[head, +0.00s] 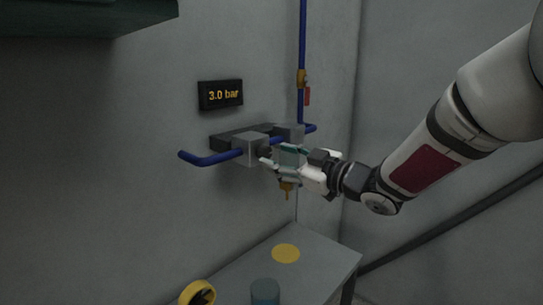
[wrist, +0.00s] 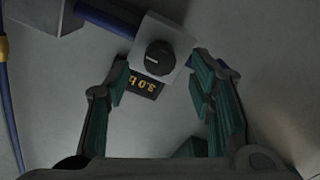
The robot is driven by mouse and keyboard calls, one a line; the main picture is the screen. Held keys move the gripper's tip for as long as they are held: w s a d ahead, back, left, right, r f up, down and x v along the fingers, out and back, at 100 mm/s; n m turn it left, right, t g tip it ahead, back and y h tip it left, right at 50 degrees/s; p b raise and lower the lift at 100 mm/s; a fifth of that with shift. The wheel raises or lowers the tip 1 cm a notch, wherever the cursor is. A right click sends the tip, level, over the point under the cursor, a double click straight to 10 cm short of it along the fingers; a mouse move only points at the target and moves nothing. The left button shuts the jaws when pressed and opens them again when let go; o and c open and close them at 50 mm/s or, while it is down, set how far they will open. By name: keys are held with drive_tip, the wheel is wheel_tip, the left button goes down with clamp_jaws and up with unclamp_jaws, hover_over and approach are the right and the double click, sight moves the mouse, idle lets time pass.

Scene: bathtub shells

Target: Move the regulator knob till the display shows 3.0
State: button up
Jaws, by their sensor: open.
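The display (head: 220,95) on the wall reads 3.0 bar in yellow digits in the head view. It also shows upside down and partly hidden in the wrist view (wrist: 146,86). The regulator is a grey block (head: 250,149) on a blue pipe below the display. Its round black knob (wrist: 158,58) has a white mark and faces my gripper in the wrist view. My gripper (head: 270,157) is open in front of the regulator. In the wrist view its fingers (wrist: 160,85) are spread wide, apart from the knob, with nothing between them.
A blue pipe (head: 303,40) with a yellow fitting and red handle (head: 307,96) runs up the wall. A grey table (head: 325,256) below bears a yellow disc (head: 286,253), a blue-grey cylinder (head: 265,290) and a yellow roll (head: 197,293). A dark shelf (head: 90,18) hangs upper left.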

drive_tip(key=v, duration=0.8)
drive_tip(key=shift+s, duration=0.15)
drive_tip(key=shift+d, duration=0.1)
drive_tip(key=d+r+m+t+h, duration=0.25)
drive_tip(key=d+m+h, duration=0.35)
drive_tip(key=d+h, duration=0.35)
drive_tip(key=s+d+f+m+g+h, duration=0.1)
drive_tip(key=s+d+f+m+h, duration=0.1)
drive_tip(key=s+d+m+h, duration=0.4)
drive_tip(key=s+f+m+g, duration=0.1)
drive_tip(key=s+f+g, duration=0.3)
drive_tip(key=s, duration=0.8)
drive_tip(key=s+f+m+g+y, duration=0.1)
drive_tip(key=s+f+g, duration=0.3)
drive_tip(key=s, duration=0.8)
drive_tip(key=shift+s+m, duration=0.4)
drive_tip(key=shift+m, duration=0.4)
drive_tip(key=shift+d, duration=0.1)
idle(1.0)
